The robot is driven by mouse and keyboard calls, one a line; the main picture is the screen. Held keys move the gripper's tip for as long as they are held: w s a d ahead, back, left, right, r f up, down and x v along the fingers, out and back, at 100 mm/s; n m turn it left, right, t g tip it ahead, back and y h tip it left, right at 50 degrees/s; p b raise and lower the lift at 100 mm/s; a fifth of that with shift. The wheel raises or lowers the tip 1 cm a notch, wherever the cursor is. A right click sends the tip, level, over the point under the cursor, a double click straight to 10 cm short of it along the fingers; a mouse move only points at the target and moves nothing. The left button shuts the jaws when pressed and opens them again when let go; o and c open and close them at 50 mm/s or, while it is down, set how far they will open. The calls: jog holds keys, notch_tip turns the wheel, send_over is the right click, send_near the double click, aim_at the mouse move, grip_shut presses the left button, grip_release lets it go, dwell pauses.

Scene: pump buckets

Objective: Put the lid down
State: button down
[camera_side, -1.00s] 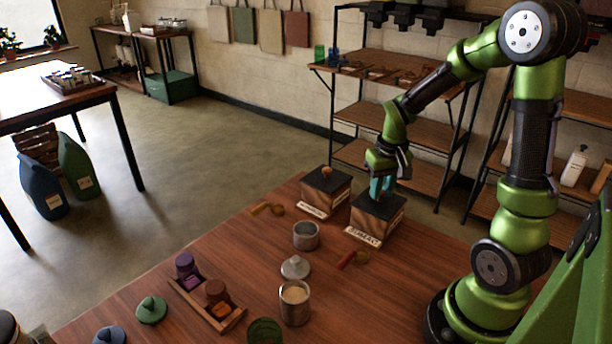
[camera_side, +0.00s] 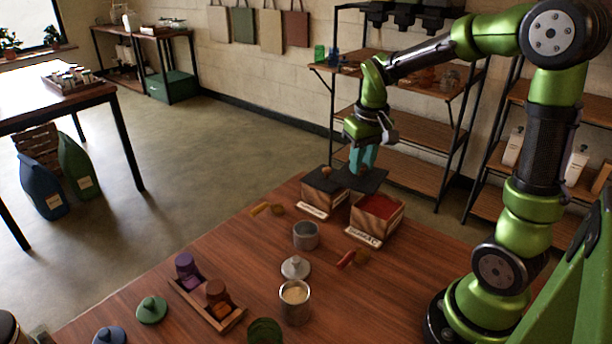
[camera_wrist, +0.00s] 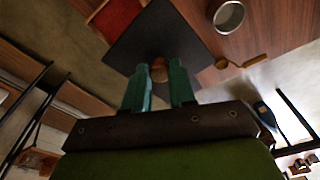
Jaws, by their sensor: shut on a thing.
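My gripper (camera_side: 362,160) has teal fingers and is shut on the wooden knob of a black square lid. The lid (camera_side: 360,179) is held in the air above and to the left of the right wooden box (camera_side: 375,220), which stands uncovered and shows red contents. In the wrist view the lid (camera_wrist: 150,35) hangs from the fingers (camera_wrist: 160,85) by its round knob (camera_wrist: 158,70). The left wooden box (camera_side: 325,193) has its own black lid on; the held lid partly overlaps it in the side view.
On the table (camera_side: 250,255) stand an empty grey tin (camera_side: 306,236), a grey lid (camera_side: 296,267) and a filled tin (camera_side: 295,303). A wooden tray (camera_side: 208,304) holds purple and brown pots. Small scoops (camera_side: 352,259) lie near the boxes. Shelves (camera_side: 400,125) stand behind.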

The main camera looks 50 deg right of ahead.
jog(key=w+a+f+n, duration=0.2)
jog(key=w+a+n, duration=0.2)
jog(key=w+a, duration=0.6)
jog(key=w+a+f+n, duration=0.3)
jog(key=w+a, duration=0.4)
jog(key=a, duration=0.7)
jog(key=shift+y, duration=0.4)
jog(key=f, duration=0.9)
jog(key=shift+s+d+f, duration=0.1)
jog(key=shift+d+f, duration=0.1)
jog(key=shift+f, duration=0.1)
jog(key=c, duration=0.9)
grip_release()
jog(key=shift+c, duration=0.2)
